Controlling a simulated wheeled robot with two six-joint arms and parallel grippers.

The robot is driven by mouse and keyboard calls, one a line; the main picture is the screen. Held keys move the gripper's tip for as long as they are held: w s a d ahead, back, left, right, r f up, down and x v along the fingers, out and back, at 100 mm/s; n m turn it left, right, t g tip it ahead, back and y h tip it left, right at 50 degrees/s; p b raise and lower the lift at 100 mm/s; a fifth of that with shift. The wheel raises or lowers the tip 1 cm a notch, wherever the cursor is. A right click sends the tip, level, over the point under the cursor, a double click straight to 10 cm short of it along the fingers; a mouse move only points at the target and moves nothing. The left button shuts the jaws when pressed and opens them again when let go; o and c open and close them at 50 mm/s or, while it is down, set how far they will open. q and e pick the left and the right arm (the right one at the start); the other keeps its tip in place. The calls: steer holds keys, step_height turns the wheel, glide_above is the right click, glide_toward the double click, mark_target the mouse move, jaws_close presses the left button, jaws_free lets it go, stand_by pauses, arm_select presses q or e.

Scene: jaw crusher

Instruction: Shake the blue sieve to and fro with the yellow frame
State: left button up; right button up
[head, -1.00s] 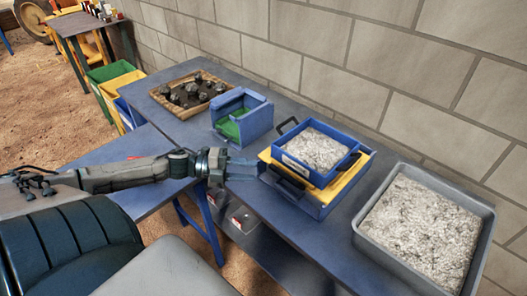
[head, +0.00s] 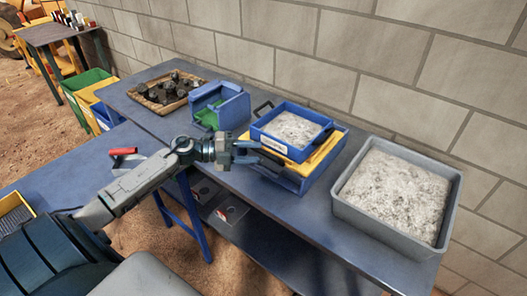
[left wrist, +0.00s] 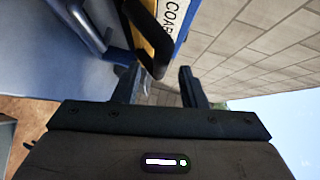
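The blue sieve (head: 266,142), full of pale grey crushed stone, sits on the yellow frame (head: 325,151) over a blue base (head: 296,184). It has black handles, one (head: 264,107) at its back left. My left gripper (head: 258,152) is level with the sieve's near left side, its fingers pointing at it. In the left wrist view my gripper (left wrist: 160,75) has its fingers apart. A black handle (left wrist: 154,62) and the sieve's white label (left wrist: 172,14) show just beyond them. I cannot tell whether the handle lies between the fingers. My right gripper is out of view.
A grey tray of crushed stone (head: 345,206) stands to the right of the sieve. A blue box with green inside (head: 236,109) and a wooden tray of dark rocks (head: 150,99) stand to the left. A block wall runs behind the bench.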

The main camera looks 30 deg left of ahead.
mark_target(260, 153)
arm_select(q)
steer(key=shift+p+x, duration=0.4)
steer(key=shift+x, duration=1.6)
jaws_close()
